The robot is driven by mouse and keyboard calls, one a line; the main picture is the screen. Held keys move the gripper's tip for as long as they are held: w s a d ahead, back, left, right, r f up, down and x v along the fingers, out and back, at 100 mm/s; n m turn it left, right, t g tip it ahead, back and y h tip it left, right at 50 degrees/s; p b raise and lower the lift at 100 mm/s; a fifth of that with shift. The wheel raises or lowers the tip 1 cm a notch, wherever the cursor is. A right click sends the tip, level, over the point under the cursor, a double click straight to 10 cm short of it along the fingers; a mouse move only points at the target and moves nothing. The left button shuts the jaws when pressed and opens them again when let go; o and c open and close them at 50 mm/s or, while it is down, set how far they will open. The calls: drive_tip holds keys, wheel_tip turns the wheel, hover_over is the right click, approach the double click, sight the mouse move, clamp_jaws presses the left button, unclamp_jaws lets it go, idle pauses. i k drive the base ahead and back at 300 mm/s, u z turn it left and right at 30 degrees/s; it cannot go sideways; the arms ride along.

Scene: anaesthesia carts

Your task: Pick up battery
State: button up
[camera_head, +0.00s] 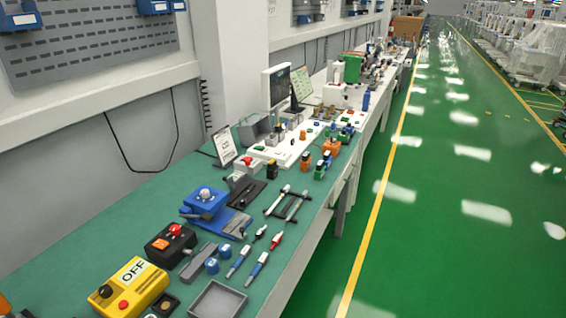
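No object can be told for sure as the battery at this size. Two short blue cylinders, one nearer (211,265) and one farther (224,251), stand closer to me. All of these rest on the bench, and nothing holds them. My gripper is not in view.
A yellow OFF box (133,287), black box with red knob (170,246), blue device (207,203), grey tray (217,300), screwdriver-like tools (257,269) and tablet stand (225,147) crowd the bench. The wall is left; the green floor (450,220) right is open.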

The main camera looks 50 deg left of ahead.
sight(271, 170)
drive_tip(key=u, duration=0.2)
drive_tip(key=i, duration=1.6)
drive_tip(key=u, duration=0.8)
drive_tip(key=i, duration=1.35)
drive_tip(key=u, duration=1.85)
drive_tip(key=i, duration=0.9)
drive_tip(key=u, duration=0.8)
